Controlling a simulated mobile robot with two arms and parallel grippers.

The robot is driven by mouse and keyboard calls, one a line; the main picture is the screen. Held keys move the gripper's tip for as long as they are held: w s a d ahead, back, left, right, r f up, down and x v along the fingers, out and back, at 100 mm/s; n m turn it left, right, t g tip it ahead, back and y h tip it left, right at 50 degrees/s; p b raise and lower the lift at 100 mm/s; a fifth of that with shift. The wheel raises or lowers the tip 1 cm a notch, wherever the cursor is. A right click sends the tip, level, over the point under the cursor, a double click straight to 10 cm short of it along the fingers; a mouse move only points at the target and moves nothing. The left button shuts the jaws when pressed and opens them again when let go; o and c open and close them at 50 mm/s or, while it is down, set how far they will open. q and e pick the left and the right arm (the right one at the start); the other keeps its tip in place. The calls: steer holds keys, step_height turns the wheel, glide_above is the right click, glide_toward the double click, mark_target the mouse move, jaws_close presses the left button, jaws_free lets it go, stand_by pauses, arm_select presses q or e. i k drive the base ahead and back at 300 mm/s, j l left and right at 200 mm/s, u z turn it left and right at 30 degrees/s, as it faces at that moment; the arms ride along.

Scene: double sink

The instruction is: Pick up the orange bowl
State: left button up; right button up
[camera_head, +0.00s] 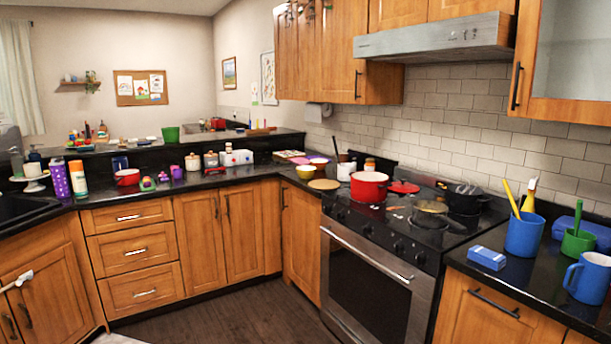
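I cannot clearly pick out an orange bowl. A small yellow bowl (306,173) sits on the corner counter left of the stove. Just behind it is a small reddish bowl with a pale inside (319,164). A red bowl (127,178) stands on the left counter above the drawers. The tip of what looks like my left gripper (24,279) enters at the lower left edge, in front of the sink cabinet and far from these bowls. Its fingers are too small to read. My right gripper is not in view.
A red pot (369,187) and dark pans stand on the stove (400,225). A round wooden board (324,185) lies near the yellow bowl. The dark floor (235,317) between the counters is clear.

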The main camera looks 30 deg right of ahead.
mark_target(320, 164)
steer(key=i+l+z, duration=0.35)
steer(key=i, duration=0.75)
steer(key=i+z, duration=0.3)
steer(key=i, duration=0.8)
